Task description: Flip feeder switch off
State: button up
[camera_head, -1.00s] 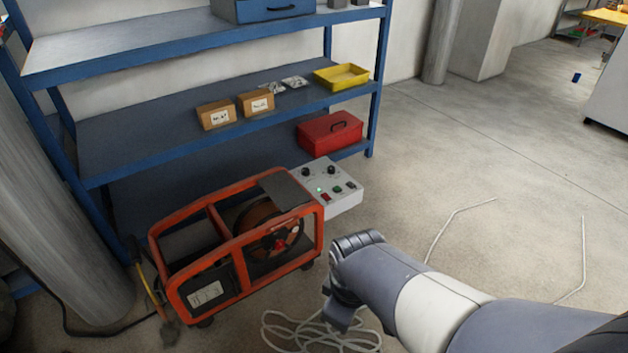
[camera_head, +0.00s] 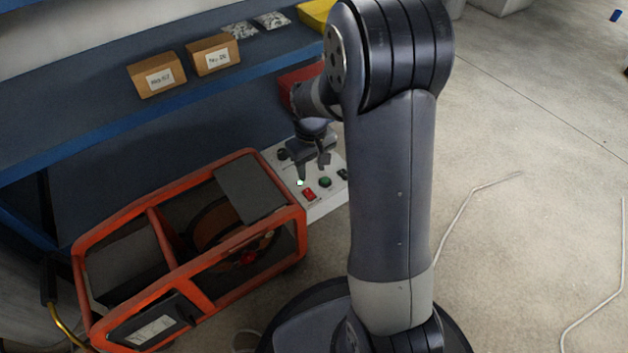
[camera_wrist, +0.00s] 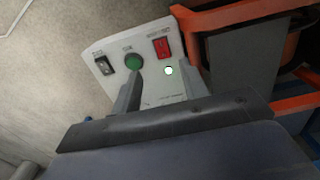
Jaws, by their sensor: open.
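A pale control panel (camera_head: 322,207) is fixed to the right end of an orange-framed feeder unit (camera_head: 170,215). The panel has a red rocker switch (camera_head: 309,194), a green round button (camera_head: 325,182) and a black rocker switch (camera_head: 343,174). A small lamp (camera_head: 300,182) glows. In the wrist view the red switch (camera_wrist: 161,46), green button (camera_wrist: 133,63), black switch (camera_wrist: 104,65) and lamp (camera_wrist: 169,70) show; labels are too small to read. My gripper (camera_head: 313,165) is open and empty above the panel. In the wrist view its fingers (camera_wrist: 162,78) straddle the lamp area; contact cannot be told.
A blue shelf (camera_head: 90,150) stands behind, with two cardboard boxes (camera_head: 157,75), a yellow tray (camera_head: 316,14) and a partly hidden red box (camera_head: 298,76). A pale cable (camera_head: 470,205) lies on the floor. Floor at right is mostly clear.

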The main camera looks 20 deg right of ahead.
aim_at(312, 197)
notch_tip(312, 197, down, 10)
jog(key=b, duration=0.4)
jog(key=shift+s, duration=0.1)
jog(key=shift+c, duration=0.3)
